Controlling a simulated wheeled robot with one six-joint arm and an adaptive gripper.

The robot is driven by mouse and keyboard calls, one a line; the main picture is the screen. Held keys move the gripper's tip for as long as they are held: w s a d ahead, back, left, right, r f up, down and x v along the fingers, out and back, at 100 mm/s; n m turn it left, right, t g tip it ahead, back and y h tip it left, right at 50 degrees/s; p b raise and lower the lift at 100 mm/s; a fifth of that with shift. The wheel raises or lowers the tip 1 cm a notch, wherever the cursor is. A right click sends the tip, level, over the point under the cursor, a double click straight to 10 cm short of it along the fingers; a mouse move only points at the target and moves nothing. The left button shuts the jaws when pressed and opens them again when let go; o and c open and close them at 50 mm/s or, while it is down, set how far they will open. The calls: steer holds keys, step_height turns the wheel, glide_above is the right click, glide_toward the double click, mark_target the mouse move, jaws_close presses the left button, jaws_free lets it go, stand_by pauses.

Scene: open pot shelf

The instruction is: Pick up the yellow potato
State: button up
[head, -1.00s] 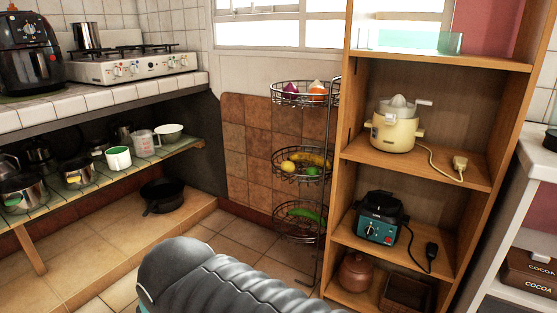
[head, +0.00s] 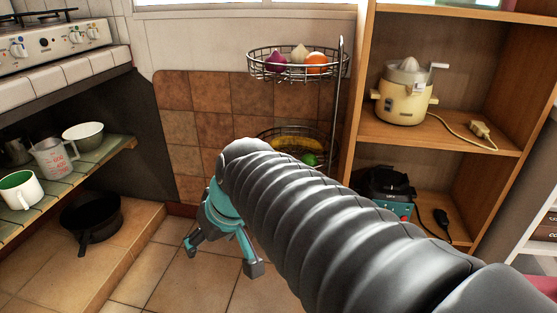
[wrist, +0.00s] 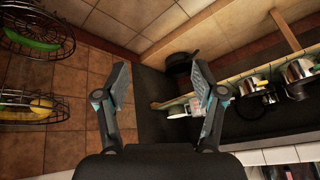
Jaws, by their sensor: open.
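I cannot make out the yellow potato for certain. The wire basket stand (head: 340,100) holds a purple, a pale and an orange item in its top basket (head: 298,76). The middle basket (head: 268,133) holds a yellow banana-like item (head: 298,144) and a green item (head: 308,159); my arm hides part of it and the lower basket. In the wrist view, two baskets at left hold a yellow item (wrist: 40,108) and a green item (wrist: 38,44). My gripper (head: 222,256) is open and empty, pointing down over the floor in front of the stand; both fingers show in the wrist view (wrist: 162,76).
A wooden shelf (head: 355,110) with a juicer (head: 405,95) and a teal appliance (head: 390,190) stands right of the stand. At left, a low shelf holds a cup (head: 20,190) and bowl (head: 83,135). A black pan (head: 90,215) sits below. Tiled floor between is clear.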

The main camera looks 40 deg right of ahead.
steer(key=w+d+f+m+t+y+b, duration=0.1)
steer(key=w+d+t+b, duration=0.1)
steer(key=w+d, duration=0.55)
steer(key=w+d+m+t+b, duration=0.15)
steer(key=w+d, duration=0.25)
steer(key=d, duration=0.6)
steer(key=d+t+h, duration=0.1)
steer(key=d, duration=0.5)
steer(key=d+t+b, duration=0.1)
steer(key=d, duration=0.5)
steer(key=w+d+f+t+h+b, duration=0.1)
steer(key=d, duration=0.5)
steer(key=shift+w+d+m+t+h, duration=0.1)
steer(key=shift+d+m+t+h, duration=0.05)
steer(key=shift+m+t+h, duration=0.15)
steer(key=x, duration=0.7)
steer(key=shift+w+f, duration=0.1)
steer(key=shift+w, duration=0.2)
steer(key=shift+a+x, duration=0.2)
steer(key=shift+x, duration=2.65)
steer(key=c, duration=0.9)
steer(key=shift+c, duration=0.2)
